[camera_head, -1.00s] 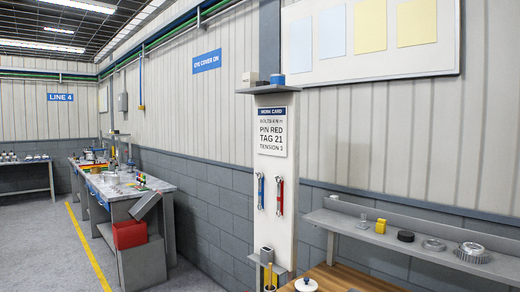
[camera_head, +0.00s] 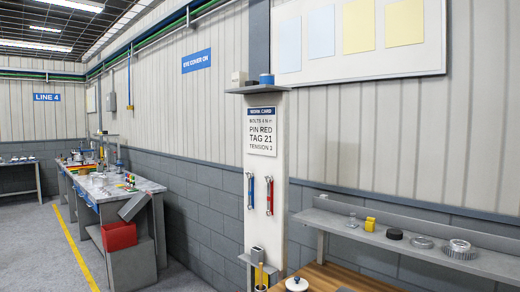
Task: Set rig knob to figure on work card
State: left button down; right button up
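The work card (camera_head: 261,131) hangs on a white post in the middle of the view. It has a blue header and black print. I read PIN RED and TAG 21. The bolts figure is too small to read surely, and the tension figure looks like 3 but is blurred. A white round part with a dark top (camera_head: 296,284) sits at the bottom edge on a wooden bench top (camera_head: 335,279); I cannot tell whether it belongs to the rig. No rig knob can be made out. Neither of my grippers is in view.
Blue-handled and red-handled tools (camera_head: 269,195) hang below the card. At left stand a bench (camera_head: 112,187) and a red bin (camera_head: 119,236). Open floor lies at far left.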

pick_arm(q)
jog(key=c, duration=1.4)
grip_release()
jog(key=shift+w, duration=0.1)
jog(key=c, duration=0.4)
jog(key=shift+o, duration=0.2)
